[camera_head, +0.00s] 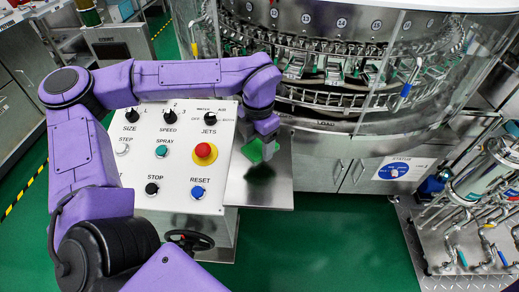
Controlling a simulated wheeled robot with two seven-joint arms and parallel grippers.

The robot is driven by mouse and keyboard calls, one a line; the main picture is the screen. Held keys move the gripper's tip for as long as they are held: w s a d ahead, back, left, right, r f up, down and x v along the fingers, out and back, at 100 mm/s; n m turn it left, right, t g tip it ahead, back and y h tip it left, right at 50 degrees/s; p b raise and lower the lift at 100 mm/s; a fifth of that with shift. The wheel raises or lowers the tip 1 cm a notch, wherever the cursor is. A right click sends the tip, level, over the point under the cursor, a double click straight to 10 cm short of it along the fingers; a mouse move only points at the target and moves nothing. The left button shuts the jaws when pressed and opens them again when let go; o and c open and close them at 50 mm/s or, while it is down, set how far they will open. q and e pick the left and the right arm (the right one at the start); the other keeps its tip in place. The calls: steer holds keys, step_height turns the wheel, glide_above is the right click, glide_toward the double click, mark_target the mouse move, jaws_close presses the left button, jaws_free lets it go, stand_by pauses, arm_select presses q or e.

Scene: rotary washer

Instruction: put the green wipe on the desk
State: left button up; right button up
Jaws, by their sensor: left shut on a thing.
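The green wipe (253,151) hangs from my left gripper (261,165), which is shut on it. The wipe and gripper are over the grey metal desk (262,195) beside the control panel. The gripper and arm hide part of the wipe, and I cannot tell whether it touches the desk. My right gripper is not in view.
The control panel (178,192) with knobs, buttons and a red emergency stop (204,153) stands just left of the desk. The rotary washer (345,60) fills the back. A plate with pipes and valves (465,235) is at right. The green floor in front is clear.

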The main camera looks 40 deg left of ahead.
mark_target(259, 152)
arm_select(q)
steer(key=f, duration=0.1)
steer(key=w+f, duration=0.1)
steer(key=f, duration=0.2)
steer(key=shift+w+a+f, duration=0.2)
steer(key=shift+a+f, duration=0.1)
steer(key=shift+f, duration=0.1)
steer(key=o, duration=1)
steer(key=shift+f, duration=0.15)
step_height(259, 152, up, 12)
steer(key=shift+r, duration=0.2)
